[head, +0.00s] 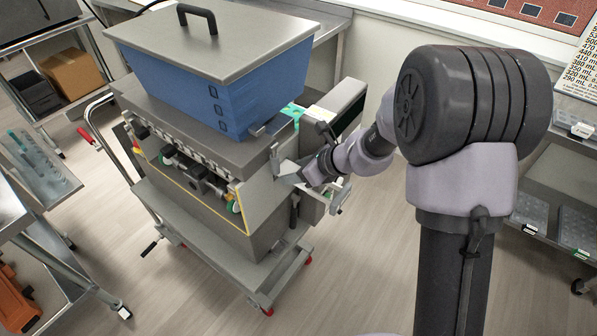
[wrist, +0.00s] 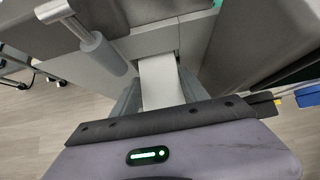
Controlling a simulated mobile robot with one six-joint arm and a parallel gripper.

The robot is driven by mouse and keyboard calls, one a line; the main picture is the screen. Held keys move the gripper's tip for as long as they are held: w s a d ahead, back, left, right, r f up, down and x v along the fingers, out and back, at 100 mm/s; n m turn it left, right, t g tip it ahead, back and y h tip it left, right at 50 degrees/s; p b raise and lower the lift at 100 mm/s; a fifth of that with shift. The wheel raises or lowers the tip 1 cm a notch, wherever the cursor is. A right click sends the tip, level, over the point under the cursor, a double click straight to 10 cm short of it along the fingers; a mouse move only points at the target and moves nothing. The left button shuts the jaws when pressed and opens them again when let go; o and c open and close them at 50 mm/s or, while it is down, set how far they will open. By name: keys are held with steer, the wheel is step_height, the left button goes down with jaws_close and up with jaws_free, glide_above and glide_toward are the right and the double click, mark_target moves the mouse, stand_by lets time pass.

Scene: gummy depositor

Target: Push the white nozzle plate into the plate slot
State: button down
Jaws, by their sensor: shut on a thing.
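The white nozzle plate (wrist: 161,83) is a flat pale strip between the two fingers of my gripper (wrist: 160,95) in the wrist view. My gripper is shut on its near end. The plate's far end meets the grey face of the depositor (wrist: 152,42), where the plate slot seems to be. I cannot tell how deep the plate sits, as the slot's opening is not clear. In the head view my gripper (head: 306,176) is at the right end of the depositor (head: 262,195), and a small pale part of the plate (head: 288,167) shows beside it.
A grey cylindrical handle (wrist: 103,52) stands close to the left of the plate in the wrist view. A blue hopper with a steel lid (head: 213,42) tops the depositor. A side box (head: 338,103) stands behind my gripper. Open floor (head: 355,260) lies in front.

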mark_target(344, 200)
steer(key=shift+w+a+r, duration=0.1)
steer(key=shift+w+a, duration=0.45)
steer(key=shift+a, duration=0.2)
steer(key=shift+f+b, duration=0.3)
stand_by(0.7)
steer(key=shift+r, duration=0.2)
stand_by(0.6)
steer(key=shift+s+d+f, duration=0.15)
steer(key=shift+s+d, duration=0.05)
steer(key=shift+d, duration=0.15)
steer(key=shift+s+d+b, duration=0.3)
steer(key=shift+s+d, duration=0.55)
steer(key=shift+d, duration=0.3)
steer(key=shift+s+d+b, duration=0.3)
steer(key=shift+s+d, duration=0.5)
steer(key=shift+d, duration=0.3)
steer(key=shift+s+d, duration=1.1)
steer(key=shift+d, duration=0.4)
steer(key=shift+s+d, duration=1.05)
steer(key=shift+d, duration=0.4)
steer(key=shift+s+d, duration=1.1)
steer(key=shift+d, duration=0.4)
steer(key=shift+a, duration=0.1)
